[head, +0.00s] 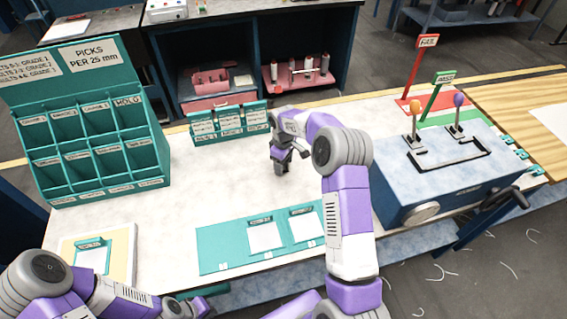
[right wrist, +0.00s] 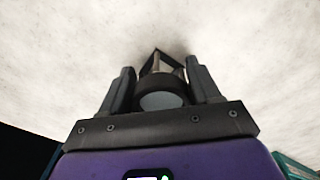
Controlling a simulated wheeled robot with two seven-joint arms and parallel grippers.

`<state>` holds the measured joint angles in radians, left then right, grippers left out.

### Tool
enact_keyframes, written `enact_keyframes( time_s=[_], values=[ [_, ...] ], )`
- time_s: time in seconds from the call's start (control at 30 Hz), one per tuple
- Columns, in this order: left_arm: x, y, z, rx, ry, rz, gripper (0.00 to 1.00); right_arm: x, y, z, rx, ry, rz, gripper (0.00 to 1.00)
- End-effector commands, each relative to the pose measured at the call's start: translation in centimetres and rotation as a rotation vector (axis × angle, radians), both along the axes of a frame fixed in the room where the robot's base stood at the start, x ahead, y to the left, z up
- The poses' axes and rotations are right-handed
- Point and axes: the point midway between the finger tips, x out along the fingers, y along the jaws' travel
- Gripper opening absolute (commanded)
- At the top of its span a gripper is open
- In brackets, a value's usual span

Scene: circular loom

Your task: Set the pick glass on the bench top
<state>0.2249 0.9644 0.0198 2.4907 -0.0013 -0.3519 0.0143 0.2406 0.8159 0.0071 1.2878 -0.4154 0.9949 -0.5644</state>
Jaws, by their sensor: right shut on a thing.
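My right gripper (head: 283,164) is low over the pale bench top (head: 215,180), in front of the teal card rack. In the right wrist view my right gripper (right wrist: 161,90) is shut on the pick glass (right wrist: 160,99), a small dark piece with a round grey lens and a thin frame beyond it. The fingers stand on either side of it. A shadow lies on the bench close to it; I cannot tell whether it touches the surface. In the head view the pick glass is mostly hidden by the gripper. My left arm is at the lower left, its fingers out of sight.
A teal compartment rack (head: 95,150) stands at the left and a small teal card rack (head: 230,122) behind the gripper. A teal folder (head: 228,243) lies in front. A blue box with levers (head: 447,170) stands at the right. Bare bench surrounds the gripper.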

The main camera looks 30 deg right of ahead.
Motion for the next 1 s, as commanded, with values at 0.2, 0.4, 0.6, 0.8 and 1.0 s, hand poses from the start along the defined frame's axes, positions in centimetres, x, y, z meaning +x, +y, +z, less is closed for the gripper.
enact_keyframes(
  time_s=[0.2, 0.4, 0.6, 0.8, 1.0],
  values=[
    [0.0, 0.0, -0.1, 0.000, 0.000, 0.000, 0.00, 0.0, 0.0, 0.0, 0.000, -0.001, 0.000, 0.31],
    [0.0, 0.0, -0.2, 0.000, 0.000, 0.000, 0.00, 0.0, 0.0, -0.2, 0.000, 0.000, 0.000, 0.80],
    [0.0, 0.0, -0.1, 0.000, 0.000, 0.000, 0.00, 0.0, 0.0, -0.2, 0.000, 0.000, 0.000, 0.88],
    [0.0, 0.0, 0.2, 0.000, 0.000, 0.000, 0.00, 0.0, 0.0, 0.3, 0.000, -0.001, 0.000, 0.88],
    [0.0, 0.0, 0.3, 0.000, 0.000, 0.000, 0.00, 0.1, -0.1, 3.5, -0.001, -0.004, 0.000, 0.88]
  ],
)
